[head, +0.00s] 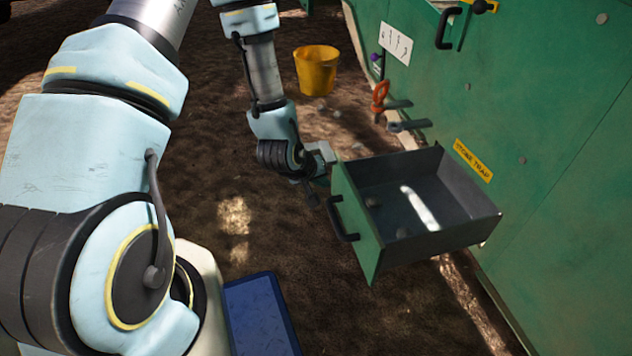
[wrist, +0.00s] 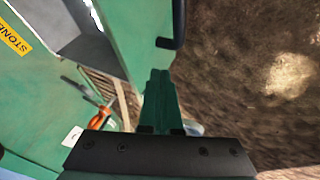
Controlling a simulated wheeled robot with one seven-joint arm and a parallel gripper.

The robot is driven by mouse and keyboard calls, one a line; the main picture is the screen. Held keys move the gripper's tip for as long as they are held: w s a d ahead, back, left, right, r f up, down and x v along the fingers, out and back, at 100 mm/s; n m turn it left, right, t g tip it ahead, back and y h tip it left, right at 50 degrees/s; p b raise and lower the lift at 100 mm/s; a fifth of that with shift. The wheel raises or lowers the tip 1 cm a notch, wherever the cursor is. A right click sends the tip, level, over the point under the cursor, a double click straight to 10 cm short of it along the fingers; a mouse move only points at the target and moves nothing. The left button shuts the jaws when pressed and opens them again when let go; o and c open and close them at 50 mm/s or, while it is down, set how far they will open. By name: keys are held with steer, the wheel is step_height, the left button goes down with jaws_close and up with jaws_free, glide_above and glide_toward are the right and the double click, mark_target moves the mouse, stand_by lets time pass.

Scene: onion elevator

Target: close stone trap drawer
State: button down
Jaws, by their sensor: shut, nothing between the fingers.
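The stone trap drawer (head: 357,226) is a grey box with a green front, pulled out from the green machine wall under a yellow "STONE TRAP" label (head: 473,160).
An orange-handled lever (head: 380,97) and grey levers (head: 408,125) stick out of the wall beyond the drawer. A yellow bucket (head: 316,70) stands on the dirt behind. A blue-rimmed tray (head: 258,315) is at the bottom. Bare ground lies before the drawer front.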

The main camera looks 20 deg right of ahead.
mark_target(345, 184)
steer(key=d, duration=0.2)
steer(key=d+f+b, duration=0.1)
steer(key=d, duration=0.1)
steer(key=shift+d, duration=0.2)
steer(key=shift+s+r, duration=0.1)
steer(key=shift+d, duration=0.1)
